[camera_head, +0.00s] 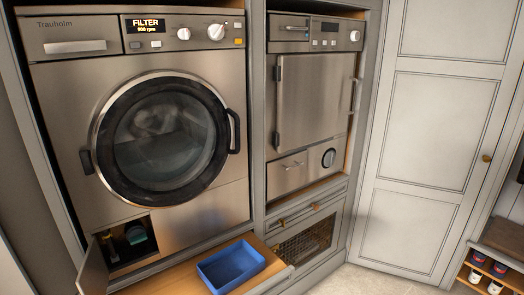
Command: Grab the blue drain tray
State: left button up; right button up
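The blue drain tray (215,276) is a shallow open rectangular tray. It rests, apparently empty, on a wooden pull-out board (178,281) below the washing machine. The washing machine (60,130) has its round door shut and its display reads "FILTER". Its small filter flap (93,268) at the lower left stands open. Dark and green parts show inside the filter opening (128,243), but they are too small to make out. Neither of my grippers is in view.
A second steel machine (315,105) stands to the right, above a drawer with a mesh front (305,240). A tall panelled cupboard door (430,130) is shut further right. Shoes (477,259) stand on a low shelf at the far right. Some bare floor (375,281) shows in front.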

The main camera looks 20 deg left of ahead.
aim_at(224, 271)
jog(key=k+j+u, duration=0.15)
jog(key=j, duration=0.2)
jog(key=k+j+u, duration=0.2)
jog(key=j, duration=0.15)
jog(key=k+j+u, duration=0.15)
jog(key=j, duration=0.2)
jog(key=k+j+u, duration=0.2)
jog(key=j, duration=0.15)
jog(key=j+u, duration=0.15)
jog(key=j, duration=0.25)
